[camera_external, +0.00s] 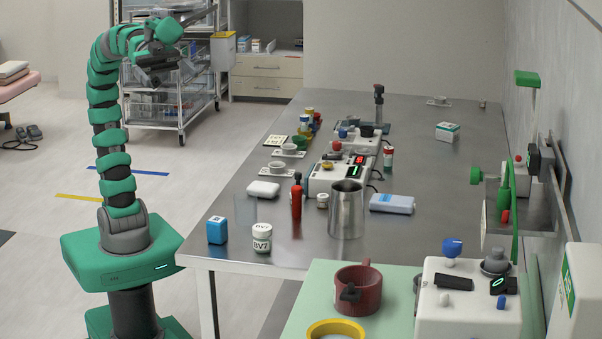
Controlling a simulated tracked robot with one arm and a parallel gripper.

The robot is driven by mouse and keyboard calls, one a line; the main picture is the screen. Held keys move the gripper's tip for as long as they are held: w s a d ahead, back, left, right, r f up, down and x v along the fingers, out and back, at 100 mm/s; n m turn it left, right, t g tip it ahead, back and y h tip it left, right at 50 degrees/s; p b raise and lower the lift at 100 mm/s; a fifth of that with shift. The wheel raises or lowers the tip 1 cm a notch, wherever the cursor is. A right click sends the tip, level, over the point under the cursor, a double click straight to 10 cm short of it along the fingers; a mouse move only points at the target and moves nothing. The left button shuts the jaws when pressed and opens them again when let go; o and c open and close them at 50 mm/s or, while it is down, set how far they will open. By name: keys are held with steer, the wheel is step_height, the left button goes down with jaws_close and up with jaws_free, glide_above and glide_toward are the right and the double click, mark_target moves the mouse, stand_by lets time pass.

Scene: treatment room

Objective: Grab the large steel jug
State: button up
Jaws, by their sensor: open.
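The large steel jug (346,211) stands upright on the grey metal table (440,165), near its front end. It is a tall, shiny cylinder with an open top. My gripper (203,17) is raised high at the upper left, beyond the table's left side and far from the jug. It is open, and I see nothing between its fingers. Part of it is hard to make out against the wire cart behind it.
A red bottle (297,199), a small jar (322,200) and a blue-white box (392,204) stand close around the jug. A white device (330,178) is behind it. A dark red mug (358,291) sits on the green surface (315,284) in front. The floor left of the table is mostly clear.

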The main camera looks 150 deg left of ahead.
stand_by(0.4)
steer(key=c, duration=1.8)
steer(key=shift+c, duration=0.2)
